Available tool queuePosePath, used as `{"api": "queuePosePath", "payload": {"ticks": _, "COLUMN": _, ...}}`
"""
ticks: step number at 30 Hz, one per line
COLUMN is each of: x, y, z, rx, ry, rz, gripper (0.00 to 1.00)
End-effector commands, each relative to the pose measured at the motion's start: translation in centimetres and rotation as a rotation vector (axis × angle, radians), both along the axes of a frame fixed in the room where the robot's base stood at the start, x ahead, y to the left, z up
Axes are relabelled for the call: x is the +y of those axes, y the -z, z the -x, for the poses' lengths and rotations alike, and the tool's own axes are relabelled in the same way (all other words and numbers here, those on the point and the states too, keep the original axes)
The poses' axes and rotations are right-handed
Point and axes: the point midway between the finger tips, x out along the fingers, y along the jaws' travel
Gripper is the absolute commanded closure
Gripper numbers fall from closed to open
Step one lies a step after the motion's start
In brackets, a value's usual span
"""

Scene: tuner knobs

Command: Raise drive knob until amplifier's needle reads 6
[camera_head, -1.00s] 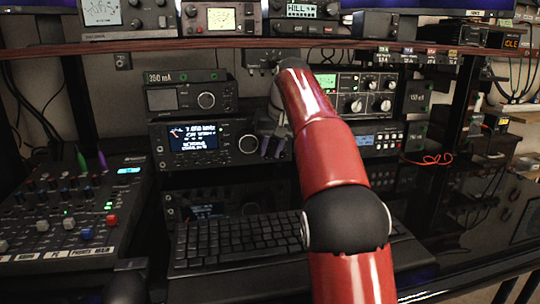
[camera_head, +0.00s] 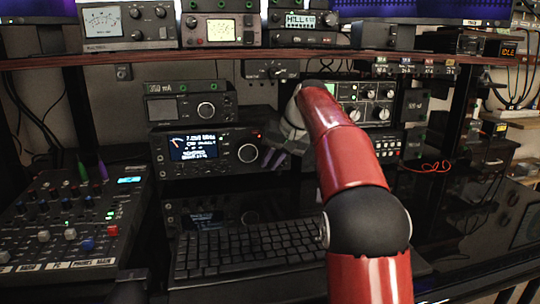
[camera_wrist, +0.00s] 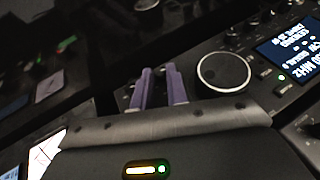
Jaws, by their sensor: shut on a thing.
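The radio transceiver (camera_head: 175,143) has a lit display and a large round dial (camera_head: 247,153), which also shows in the wrist view (camera_wrist: 223,72). My gripper (camera_head: 270,160) is at the right end of its front, right of the dial. In the wrist view its two purple fingers (camera_wrist: 159,90) stand close together, shut on a small knob that they and the gripper body hide. A box with a white needle meter (camera_head: 102,19) stands on the shelf at top left, and one with a yellowish meter (camera_head: 222,30) beside it. Neither reading is legible, and I cannot tell which is the amplifier's.
A keyboard (camera_head: 250,246) lies below the radio. A mixer (camera_head: 70,225) stands at left. A rack unit with several knobs (camera_head: 366,92) is behind my arm. The shelf edge (camera_head: 200,54) runs above my gripper. A small display at top right (camera_head: 508,48) reads IDLE.

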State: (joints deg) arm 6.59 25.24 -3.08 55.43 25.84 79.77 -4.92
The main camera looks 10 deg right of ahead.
Motion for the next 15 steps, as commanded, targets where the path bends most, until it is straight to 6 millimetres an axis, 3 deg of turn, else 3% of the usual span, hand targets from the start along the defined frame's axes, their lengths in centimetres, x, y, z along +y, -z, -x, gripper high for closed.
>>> {"api": "queuePosePath", "payload": {"ticks": 6, "x": -0.52, "y": 0.16, "z": 0.02, "rx": 0.002, "ry": 0.004, "rz": -0.168, "gripper": 1.0}}
{"api": "queuePosePath", "payload": {"ticks": 15, "x": -0.45, "y": 0.19, "z": 0.0, "rx": -0.001, "ry": 0.001, "rz": -0.187, "gripper": 1.0}}
